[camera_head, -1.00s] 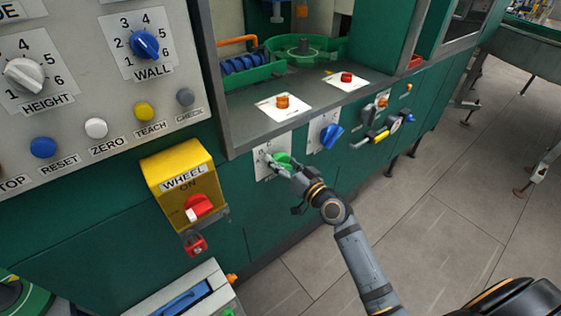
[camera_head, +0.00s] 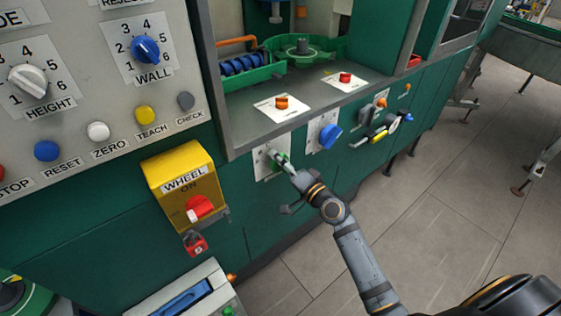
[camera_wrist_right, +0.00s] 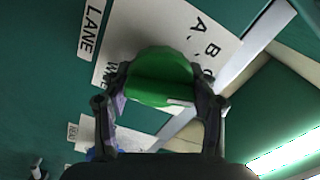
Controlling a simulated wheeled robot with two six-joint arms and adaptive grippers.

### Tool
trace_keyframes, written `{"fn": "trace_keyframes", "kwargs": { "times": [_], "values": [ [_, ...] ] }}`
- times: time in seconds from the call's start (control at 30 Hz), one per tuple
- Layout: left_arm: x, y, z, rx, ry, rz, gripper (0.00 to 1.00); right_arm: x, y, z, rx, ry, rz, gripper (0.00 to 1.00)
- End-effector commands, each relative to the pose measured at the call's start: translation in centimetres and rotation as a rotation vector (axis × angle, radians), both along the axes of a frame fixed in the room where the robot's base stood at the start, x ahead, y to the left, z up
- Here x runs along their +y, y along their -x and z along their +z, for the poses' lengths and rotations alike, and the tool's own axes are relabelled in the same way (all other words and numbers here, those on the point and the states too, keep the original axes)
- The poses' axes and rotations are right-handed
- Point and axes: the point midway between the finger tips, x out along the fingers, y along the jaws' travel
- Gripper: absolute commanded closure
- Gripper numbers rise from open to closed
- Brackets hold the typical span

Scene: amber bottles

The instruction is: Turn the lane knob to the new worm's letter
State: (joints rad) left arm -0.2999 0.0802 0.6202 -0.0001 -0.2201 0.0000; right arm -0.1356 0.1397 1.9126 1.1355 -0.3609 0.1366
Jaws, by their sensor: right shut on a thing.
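The lane knob is green and sits on a white plate on the green machine front; it fills the middle of the right wrist view (camera_wrist_right: 160,78). The plate (camera_wrist_right: 125,35) beside the LANE label (camera_wrist_right: 91,30) shows the letters A and B, with more lettering partly hidden by the fingers. A pale pointer mark shows at the knob's lower right. My right gripper (camera_wrist_right: 165,85) is shut on the knob, one finger on each side. In the head view the right gripper (camera_head: 282,163) covers most of the knob. My left gripper is not in view.
A blue knob (camera_head: 330,135) on its own plate is just right of the lane knob. The yellow WHEEL guard (camera_head: 182,170) with a red switch stands to the left. A grey ledge with orange (camera_head: 282,102) and red (camera_head: 345,78) buttons juts out above.

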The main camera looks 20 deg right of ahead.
Motion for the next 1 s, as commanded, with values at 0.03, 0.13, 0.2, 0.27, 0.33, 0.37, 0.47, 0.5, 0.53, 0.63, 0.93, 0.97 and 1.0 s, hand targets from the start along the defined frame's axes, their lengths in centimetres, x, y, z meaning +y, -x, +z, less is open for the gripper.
{"fn": "trace_keyframes", "kwargs": {
  "times": [0.03,0.13,0.2,0.27,0.33,0.37,0.47,0.5,0.53,0.63,0.93,0.97,1.0],
  "values": [
    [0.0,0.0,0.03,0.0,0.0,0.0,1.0,0.0,0.0,0.01,0.002,-0.006,-0.001,0.73],
    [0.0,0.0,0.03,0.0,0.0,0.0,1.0,-0.01,0.0,0.0,0.004,-0.011,-0.001,0.73],
    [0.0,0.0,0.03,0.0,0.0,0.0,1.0,-0.01,0.0,0.0,0.004,-0.013,-0.001,0.73],
    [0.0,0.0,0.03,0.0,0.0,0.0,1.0,-0.01,0.0,0.0,0.004,-0.013,-0.001,0.73],
    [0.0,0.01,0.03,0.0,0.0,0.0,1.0,-0.01,0.0,0.0,0.004,-0.013,-0.001,0.73],
    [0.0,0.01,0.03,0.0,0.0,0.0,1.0,-0.01,0.0,0.0,0.004,-0.013,-0.001,0.73],
    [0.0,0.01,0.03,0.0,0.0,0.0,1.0,-0.01,0.0,0.0,0.004,-0.012,-0.001,0.73],
    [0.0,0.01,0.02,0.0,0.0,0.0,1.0,-0.01,0.0,0.0,0.004,-0.012,-0.001,0.39],
    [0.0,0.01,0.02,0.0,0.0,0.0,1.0,0.0,0.0,-0.01,0.004,-0.012,-0.001,0.35],
    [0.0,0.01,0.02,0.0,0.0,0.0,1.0,-0.01,0.0,-0.02,0.004,-0.012,0.0,0.21],
    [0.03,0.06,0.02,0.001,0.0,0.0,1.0,-0.01,0.01,-0.02,0.004,-0.011,0.0,0.18],
    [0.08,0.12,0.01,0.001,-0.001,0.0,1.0,-0.03,0.06,-0.03,0.004,-0.011,0.0,0.18],
    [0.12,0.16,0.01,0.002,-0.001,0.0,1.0,-0.11,0.27,-0.07,0.005,-0.011,0.0,0.18]
  ]
}}
